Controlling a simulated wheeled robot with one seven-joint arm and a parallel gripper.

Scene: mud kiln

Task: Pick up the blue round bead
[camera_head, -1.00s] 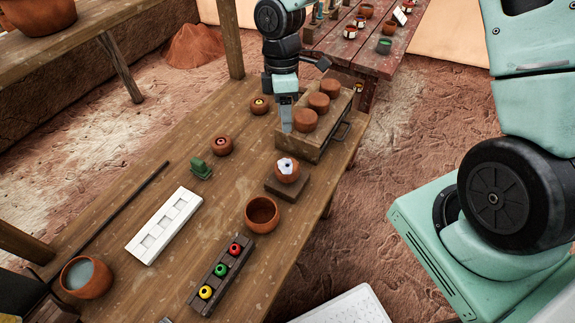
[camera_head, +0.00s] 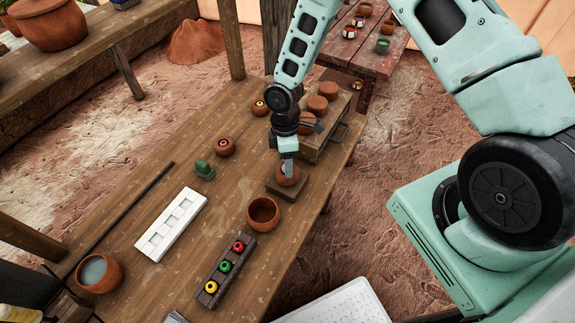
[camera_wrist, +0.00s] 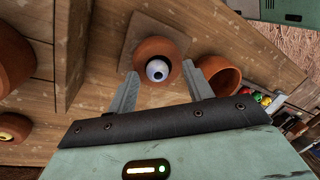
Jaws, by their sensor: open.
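My gripper (camera_head: 288,168) is pointed down over a small clay pot (camera_head: 289,178) that stands on a square wooden block (camera_head: 297,192). In the wrist view, my gripper (camera_wrist: 162,75) is open, with one finger on either side of the pot (camera_wrist: 177,48). A round bead (camera_wrist: 157,70) sits in the pot's mouth. It looks pale bluish-white with a dark hole, and I see no other blue bead. Nothing is between the fingers' tips except the view of the bead; whether they touch the pot I cannot tell.
An empty clay bowl (camera_head: 263,213) stands just in front of the block. A dark rack (camera_head: 216,283) holds red, green and yellow beads. A wooden box (camera_head: 333,137) with clay pieces stands behind my gripper. A white tray (camera_head: 157,241) and a green object (camera_head: 204,170) are at left.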

